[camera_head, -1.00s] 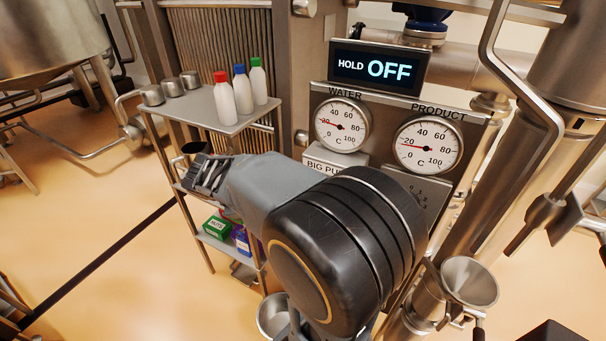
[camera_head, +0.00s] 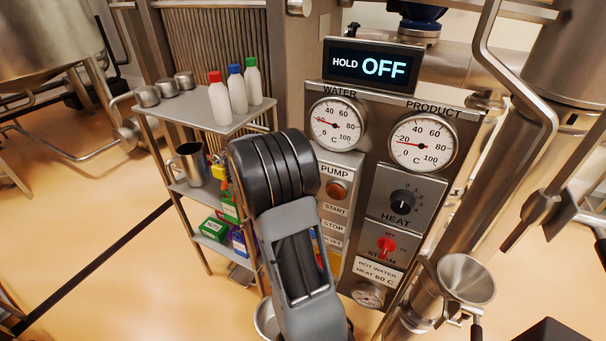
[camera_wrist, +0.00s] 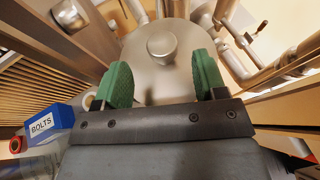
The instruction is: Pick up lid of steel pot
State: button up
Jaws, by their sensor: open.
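In the wrist view a steel lid (camera_wrist: 147,72) with a round knob (camera_wrist: 161,46) lies ahead of my gripper (camera_wrist: 162,80). The two green fingers are apart, one on each side of the lid's near part, with the knob beyond the tips and between their lines. Nothing is between the fingers. Whether they touch the lid I cannot tell. In the head view a steel rim, perhaps the pot (camera_head: 264,320), shows low beside my arm, which hides most of it. My gripper is hidden there.
A blue bolts box (camera_wrist: 42,126) is close to the left of my gripper. A steel shelf rack (camera_head: 190,110) holds bottles, cups, a jug (camera_head: 190,163) and boxes. The control panel (camera_head: 402,180) stands right of my arm. A funnel (camera_head: 465,280) is further right.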

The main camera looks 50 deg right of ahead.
jog(key=shift+p+x, duration=0.35)
jog(key=shift+x, duration=2.4)
jog(key=shift+s+a+f, duration=0.1)
jog(key=shift+f, duration=0.05)
grip_shut()
